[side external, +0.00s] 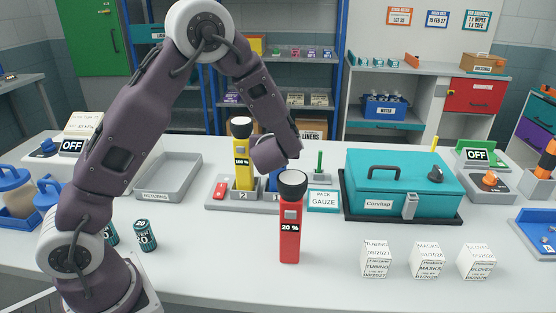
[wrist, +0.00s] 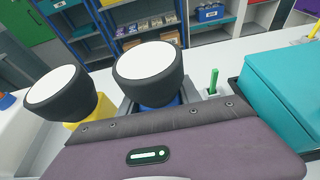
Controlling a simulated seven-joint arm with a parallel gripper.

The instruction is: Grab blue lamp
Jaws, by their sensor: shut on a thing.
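The blue lamp has a black head with a white face (wrist: 148,62) in the wrist view, above a blue body. In the side view only a bit of its blue body (side external: 273,181) shows below my gripper (side external: 272,155), which hides its head. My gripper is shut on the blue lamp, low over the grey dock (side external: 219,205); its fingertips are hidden. The lamp looks upright; I cannot tell whether it still touches the dock.
A yellow lamp (side external: 243,172) stands close at left in the dock. A red lamp (side external: 290,225) stands in front on the table. A teal case (side external: 385,190) is at right. White boxes (side external: 376,259) stand front right. A grey tray (side external: 170,182) is at left.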

